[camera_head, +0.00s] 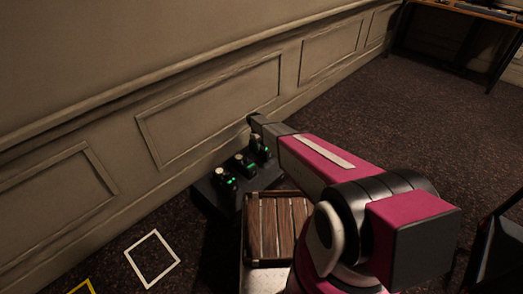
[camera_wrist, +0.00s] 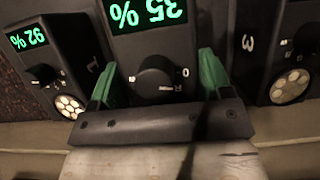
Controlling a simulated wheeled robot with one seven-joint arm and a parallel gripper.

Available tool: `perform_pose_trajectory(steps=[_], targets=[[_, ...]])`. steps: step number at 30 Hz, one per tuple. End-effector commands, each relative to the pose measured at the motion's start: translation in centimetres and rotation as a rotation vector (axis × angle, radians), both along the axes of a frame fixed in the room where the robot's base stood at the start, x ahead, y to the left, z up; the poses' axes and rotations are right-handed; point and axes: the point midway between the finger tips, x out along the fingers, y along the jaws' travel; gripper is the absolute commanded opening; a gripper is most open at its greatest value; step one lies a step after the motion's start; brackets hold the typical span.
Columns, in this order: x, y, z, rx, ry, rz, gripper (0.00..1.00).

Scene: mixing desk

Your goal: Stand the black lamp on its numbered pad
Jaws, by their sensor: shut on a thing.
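In the wrist view, the two green fingers of my gripper (camera_wrist: 155,72) are closed on the sides of a black unit (camera_wrist: 130,45). The unit has a dial on its face and a green display that reads 35 % upside down. I take this to be the black lamp, but its lamp face and any number are hidden. In the head view my arm hides the gripper, and I cannot tell which unit it holds. No bare numbered pad shows clearly.
In the wrist view, a unit reading 92 % (camera_wrist: 38,60) stands left, near a mark 1; another (camera_wrist: 292,60) stands right, near a mark 3. In the head view, a wooden crate (camera_head: 262,240) stands close by. Floor frames, white (camera_head: 133,262) and yellow (camera_head: 91,286), lie left.

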Motion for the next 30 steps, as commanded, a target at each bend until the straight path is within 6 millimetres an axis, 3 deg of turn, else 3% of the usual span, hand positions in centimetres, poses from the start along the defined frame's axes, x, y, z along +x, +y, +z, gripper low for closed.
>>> perform_pose_trajectory(steps=[12, 24, 25, 27, 30], targets=[[0.0, 0.0, -3.7, -0.001, 0.001, 0.000, 0.05], [0.0, 0.0, -4.0, 0.000, 0.000, 0.000, 0.05], [0.0, 0.0, -4.0, 0.000, 0.000, 0.000, 0.82], [0.0, 0.0, -4.0, 0.000, 0.000, 0.000, 0.98], [0.0, 0.0, -4.0, 0.000, 0.000, 0.000, 0.98]])
